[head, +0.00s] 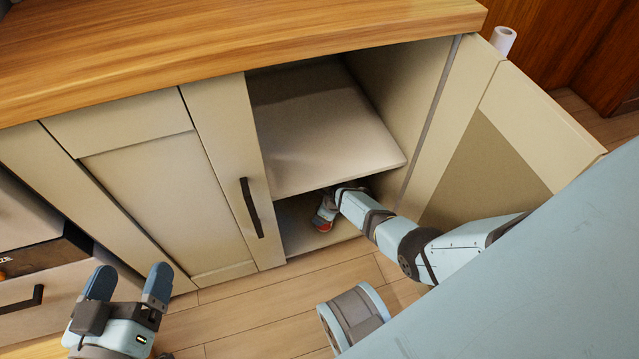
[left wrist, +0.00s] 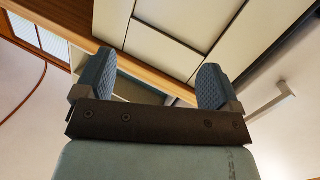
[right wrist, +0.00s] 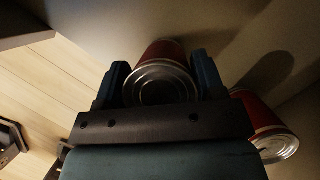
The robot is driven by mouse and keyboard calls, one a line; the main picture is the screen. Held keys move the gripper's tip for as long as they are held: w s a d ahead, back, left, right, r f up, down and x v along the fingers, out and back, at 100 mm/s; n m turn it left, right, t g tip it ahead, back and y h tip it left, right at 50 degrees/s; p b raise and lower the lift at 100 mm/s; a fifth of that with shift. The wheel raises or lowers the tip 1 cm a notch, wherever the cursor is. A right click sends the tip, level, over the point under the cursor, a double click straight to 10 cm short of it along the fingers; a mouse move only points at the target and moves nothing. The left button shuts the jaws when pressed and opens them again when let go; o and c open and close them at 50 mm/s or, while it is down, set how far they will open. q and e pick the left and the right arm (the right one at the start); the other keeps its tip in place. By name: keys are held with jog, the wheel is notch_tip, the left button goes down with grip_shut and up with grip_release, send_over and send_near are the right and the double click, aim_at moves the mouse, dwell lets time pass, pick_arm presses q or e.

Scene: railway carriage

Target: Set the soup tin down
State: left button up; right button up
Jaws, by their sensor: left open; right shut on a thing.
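In the right wrist view a red soup tin (right wrist: 165,52) with a silver end sits between the fingers of my right gripper (right wrist: 160,85), which is shut on it. In the head view my right arm reaches into the lower compartment of the open cabinet, under the shelf. A bit of red tin (head: 322,226) shows by the gripper there; I cannot tell whether the held tin touches the cabinet floor (head: 300,238). My left gripper (head: 128,284) is open and empty in front of the cabinets; its fingers also show in the left wrist view (left wrist: 153,85).
A second red tin (right wrist: 262,125) is just right of my right gripper. The shelf (head: 325,140) above my right arm is bare. The cabinet door (head: 490,140) stands open on the right. A white roll (head: 503,40) stands behind the door.

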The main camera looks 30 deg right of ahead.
jog(key=shift+w+d+f+b, duration=0.1)
jog(key=shift+w+d+b, duration=0.2)
jog(key=shift+w+d, duration=0.25)
jog(key=shift+w+d+b, duration=0.25)
jog(key=shift+w+d, duration=0.05)
jog(key=shift+d, duration=0.35)
jog(key=shift+w+d, duration=0.4)
jog(key=shift+d, duration=0.15)
pick_arm(q)
jog(key=shift+w+a+r+m+t, duration=0.3)
jog(key=shift+w+a+m+t, duration=0.1)
jog(key=shift+w+m, duration=0.2)
jog(key=shift+d+f+b, duration=0.15)
jog(key=shift+f+b, duration=0.25)
jog(key=shift+b, duration=0.05)
pick_arm(e)
jog(key=shift+f, duration=0.3)
jog(key=o, duration=1.2)
pick_arm(q)
jog(key=shift+r, duration=0.15)
